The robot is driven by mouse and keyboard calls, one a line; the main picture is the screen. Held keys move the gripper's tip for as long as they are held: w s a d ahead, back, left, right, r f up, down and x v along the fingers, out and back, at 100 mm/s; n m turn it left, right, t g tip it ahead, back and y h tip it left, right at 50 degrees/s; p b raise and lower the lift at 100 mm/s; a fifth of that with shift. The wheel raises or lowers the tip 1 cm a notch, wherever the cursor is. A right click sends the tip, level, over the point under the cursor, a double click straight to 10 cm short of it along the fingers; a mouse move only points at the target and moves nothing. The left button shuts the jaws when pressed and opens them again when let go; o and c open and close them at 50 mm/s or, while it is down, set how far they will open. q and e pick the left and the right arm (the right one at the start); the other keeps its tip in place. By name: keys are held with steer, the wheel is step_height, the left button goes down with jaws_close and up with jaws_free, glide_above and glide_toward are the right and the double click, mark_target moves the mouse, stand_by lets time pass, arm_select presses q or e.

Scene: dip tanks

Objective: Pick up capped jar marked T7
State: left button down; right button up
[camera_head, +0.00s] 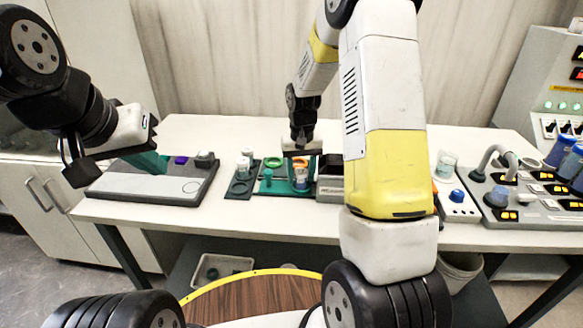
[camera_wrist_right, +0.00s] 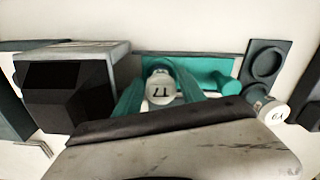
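The capped jar marked T7 (camera_wrist_right: 161,90) has a pale cap and shows between the teal fingers of my right gripper (camera_wrist_right: 158,92) in the right wrist view. In the head view this jar (camera_head: 300,172), with an orange band, stands at the green rack under my right gripper (camera_head: 302,165). The right fingers are apart, one on each side of the jar, with small gaps seeming to show. My left gripper (camera_head: 150,163) hangs over the grey flat device at the left; its teal fingers overlap, so its opening is unclear.
A second capped jar (camera_wrist_right: 268,108) sits in a dark holder beside the rack. A grey open box (camera_head: 331,186) stands close right of the rack. The grey device (camera_head: 150,187) lies left. A control panel (camera_head: 540,190) and a glass beaker (camera_head: 446,163) are at right.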

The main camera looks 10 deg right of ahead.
jaws_close()
steer(key=shift+r, duration=0.2)
